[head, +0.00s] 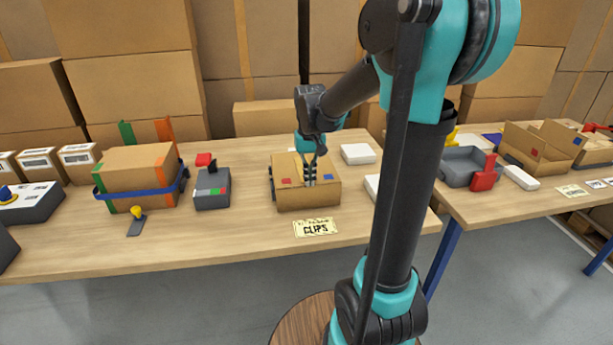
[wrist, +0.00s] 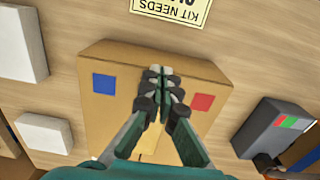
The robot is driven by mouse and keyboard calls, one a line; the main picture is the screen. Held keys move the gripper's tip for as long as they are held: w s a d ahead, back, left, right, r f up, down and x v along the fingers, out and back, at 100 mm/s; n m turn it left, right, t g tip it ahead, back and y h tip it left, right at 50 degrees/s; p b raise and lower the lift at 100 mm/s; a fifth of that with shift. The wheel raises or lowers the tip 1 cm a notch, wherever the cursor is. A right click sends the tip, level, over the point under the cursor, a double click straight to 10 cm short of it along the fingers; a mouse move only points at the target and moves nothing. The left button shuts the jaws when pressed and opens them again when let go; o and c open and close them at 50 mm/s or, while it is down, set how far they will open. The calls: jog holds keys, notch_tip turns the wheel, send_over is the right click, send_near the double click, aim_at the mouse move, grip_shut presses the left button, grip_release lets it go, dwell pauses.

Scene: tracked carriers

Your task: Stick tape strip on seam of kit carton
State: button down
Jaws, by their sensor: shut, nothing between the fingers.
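The kit carton (head: 300,202) stands on the near table in the head view, with a red and a blue square on its top. In the wrist view the carton (wrist: 105,112) fills the middle, and its top looks closed. My gripper (head: 310,182) points down over the middle of the carton top, between the two squares. In the wrist view its fingertips (wrist: 161,73) are together near one edge of the top, with nothing seen between them. I cannot tell whether they touch the carton. The fingers hide much of the seam, and I cannot make out a tape strip.
A "CLIPS" card (head: 316,227) lies in front of the carton. A grey device (head: 212,196) with a red part stands to its left, beside a larger strapped box (head: 150,165). White boxes (head: 358,153) lie to the right. A second table (head: 500,200) is farther right.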

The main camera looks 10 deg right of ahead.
jog(key=shift+w, duration=0.6)
jog(key=shift+s, duration=0.15)
notch_tip(320, 180, up, 7)
jog(key=shift+s, duration=0.35)
dwell(0.9)
